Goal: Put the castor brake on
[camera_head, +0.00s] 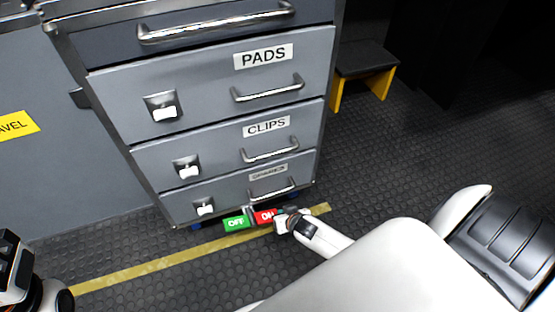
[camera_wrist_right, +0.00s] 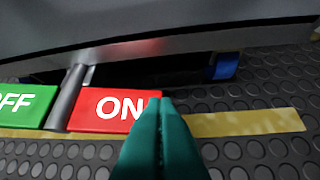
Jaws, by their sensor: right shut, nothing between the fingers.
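The castor brake pedal bar sits low at the front of the drawer cabinet. Its red ON pedal (camera_head: 265,216) is on the right and its green OFF pedal (camera_head: 236,223) on the left. In the right wrist view the red ON pedal (camera_wrist_right: 100,112) and green OFF pedal (camera_wrist_right: 28,104) flank a grey metal stem (camera_wrist_right: 68,97). My right gripper (camera_head: 281,221) is at the ON pedal's right end. Its teal fingers (camera_wrist_right: 165,104) are shut and empty, overlapping the pedal's right edge in view; I cannot tell whether they touch. My left gripper's fingers are out of view.
The grey cabinet (camera_head: 218,97) has drawers labelled PADS and CLIPS. A blue castor part (camera_wrist_right: 224,67) shows beneath it. A yellow floor stripe (camera_head: 170,262) runs past the pedals. A black-topped step stool (camera_head: 365,58) stands at the back right. The dark studded floor is otherwise clear.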

